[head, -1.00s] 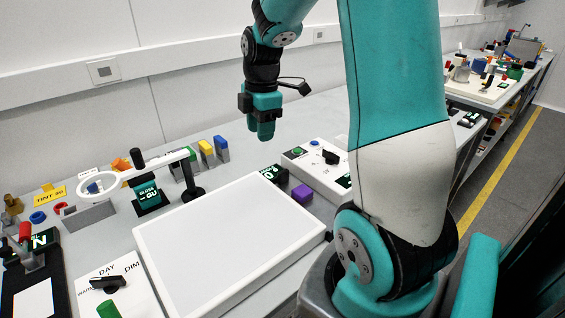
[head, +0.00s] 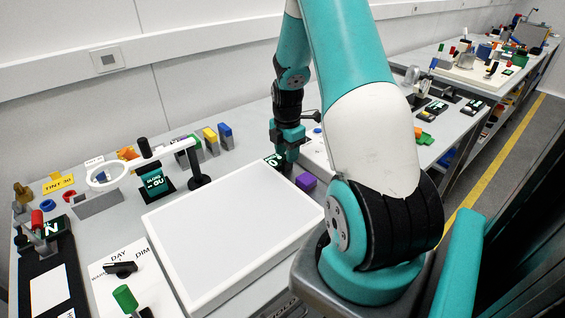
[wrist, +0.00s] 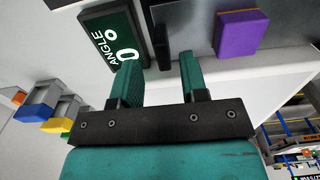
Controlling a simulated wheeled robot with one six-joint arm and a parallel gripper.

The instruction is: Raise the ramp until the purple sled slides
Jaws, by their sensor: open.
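The purple sled (head: 306,182) is a small block just right of the white panel in the head view. In the wrist view the sled (wrist: 241,32) rests on a dark grey surface (wrist: 195,25), which looks like the ramp. My gripper (head: 287,168) is low beside the sign and sled. In the wrist view its fingers (wrist: 158,66) are apart, with a narrow dark bar (wrist: 158,30) ahead of the gap. I see nothing held.
A large white panel (head: 235,225) fills the bench front. A ring-shaped arm (head: 105,177) on a post stands to the left. My arm hides part of the bench on the right.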

